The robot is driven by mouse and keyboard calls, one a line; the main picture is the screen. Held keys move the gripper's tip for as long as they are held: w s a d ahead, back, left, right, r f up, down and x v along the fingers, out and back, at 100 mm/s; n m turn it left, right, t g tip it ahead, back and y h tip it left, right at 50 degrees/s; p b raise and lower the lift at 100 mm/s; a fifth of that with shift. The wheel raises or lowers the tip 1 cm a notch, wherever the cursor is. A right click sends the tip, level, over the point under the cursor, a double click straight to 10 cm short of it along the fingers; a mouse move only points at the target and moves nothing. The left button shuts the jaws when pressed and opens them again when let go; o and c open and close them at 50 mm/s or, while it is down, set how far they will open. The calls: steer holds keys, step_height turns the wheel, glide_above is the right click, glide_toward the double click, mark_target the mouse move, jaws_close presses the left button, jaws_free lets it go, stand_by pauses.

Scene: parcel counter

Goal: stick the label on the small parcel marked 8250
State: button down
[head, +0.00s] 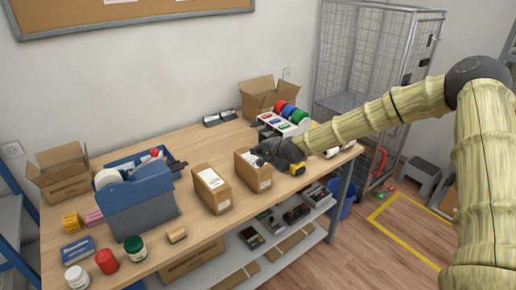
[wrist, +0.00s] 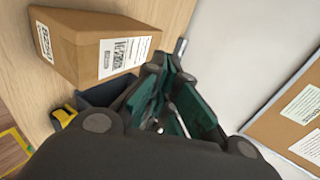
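Two brown parcels stand on the counter in the head view. The left parcel (head: 212,196) has a white label on its top. The right parcel (head: 250,178) also shows white on its top and stands just left of my gripper (head: 268,157). A parcel (wrist: 80,45) fills the upper left of the wrist view, with a printed label (wrist: 123,53) on one face and another (wrist: 45,42) on its end. I cannot read 8250 on any of them. My gripper (wrist: 174,75) points past this parcel, apart from it. Its fingertips look close together; whether they hold a label is unclear.
A yellow-and-black tool (head: 295,165) lies right of my gripper. A blue bin (head: 138,205), an open carton (head: 62,172) and small jars (head: 106,261) occupy the left. Coloured rolls (head: 289,111) and another open carton (head: 266,95) stand behind.

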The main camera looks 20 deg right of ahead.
mark_target(258, 169)
steer(key=shift+w+a+f, duration=0.1)
steer(key=shift+w+f, duration=0.1)
steer(key=shift+f, duration=0.3)
steer(key=shift+w+a+f, duration=0.1)
steer(key=shift+w+f, duration=0.1)
steer(key=shift+f, duration=0.3)
steer(key=shift+f+b, duration=0.35)
steer(key=shift+s+d+f+b, duration=0.2)
steer(key=shift+s+f+b, duration=0.2)
steer(key=shift+b, duration=0.2)
steer(key=shift+s+f+b, duration=0.1)
steer(key=shift+f+b, duration=0.2)
steer(key=shift+b, duration=0.1)
steer(key=shift+w+a+f+b, duration=0.1)
steer(key=shift+w+f+b, duration=0.1)
steer(key=shift+f+b, duration=0.3)
steer(key=shift+w+a+f+b, duration=0.15)
steer(key=shift+f+b, duration=0.1)
steer(key=shift+f, duration=0.3)
steer(key=shift+s+d+r, duration=0.15)
steer(key=shift+s+r, duration=0.05)
steer(key=c, duration=1.6)
jaws_free()
steer(key=shift+w+f, duration=0.1)
steer(key=shift+c, duration=0.2)
steer(key=shift+o, duration=0.4)
